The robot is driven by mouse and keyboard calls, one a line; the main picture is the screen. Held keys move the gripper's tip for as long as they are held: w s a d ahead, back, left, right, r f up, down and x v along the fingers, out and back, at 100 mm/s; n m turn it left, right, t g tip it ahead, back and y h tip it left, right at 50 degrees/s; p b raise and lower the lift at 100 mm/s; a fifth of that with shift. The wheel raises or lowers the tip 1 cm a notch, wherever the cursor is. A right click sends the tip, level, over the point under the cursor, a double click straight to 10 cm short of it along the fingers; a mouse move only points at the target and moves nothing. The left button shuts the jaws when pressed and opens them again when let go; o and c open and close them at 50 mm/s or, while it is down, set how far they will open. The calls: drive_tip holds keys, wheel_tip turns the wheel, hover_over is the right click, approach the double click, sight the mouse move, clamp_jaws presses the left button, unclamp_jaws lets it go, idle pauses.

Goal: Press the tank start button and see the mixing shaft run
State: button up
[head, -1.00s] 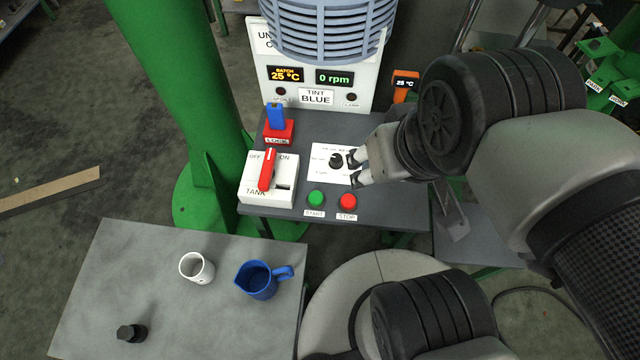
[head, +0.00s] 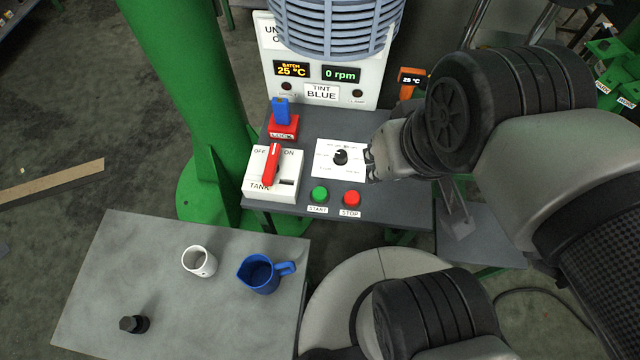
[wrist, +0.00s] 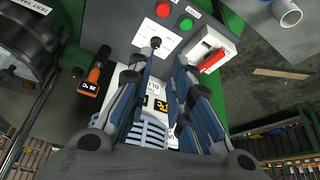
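The green START button (head: 319,194) sits at the panel's front edge, left of the red STOP button (head: 351,198). Both also show at the top of the wrist view, START (wrist: 186,24) and STOP (wrist: 163,9). The speed display (head: 341,74) reads 0 rpm. No mixing shaft can be made out; the ribbed blue-grey housing (head: 330,25) is cut off at the top. My gripper (head: 370,162) is just right of the black dial (head: 341,157), above the panel and behind START. In the wrist view its fingers (wrist: 164,58) are apart with nothing held between them.
The red TANK switch handle (head: 271,164) stands between OFF and ON, its exact setting unclear. A red LOCK block (head: 283,127) with a blue key stands behind it. A white mug (head: 199,262) and blue jug (head: 262,275) are on the front-left table. A green column (head: 185,90) rises at left.

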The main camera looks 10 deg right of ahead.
clamp_jaws()
idle(1.2)
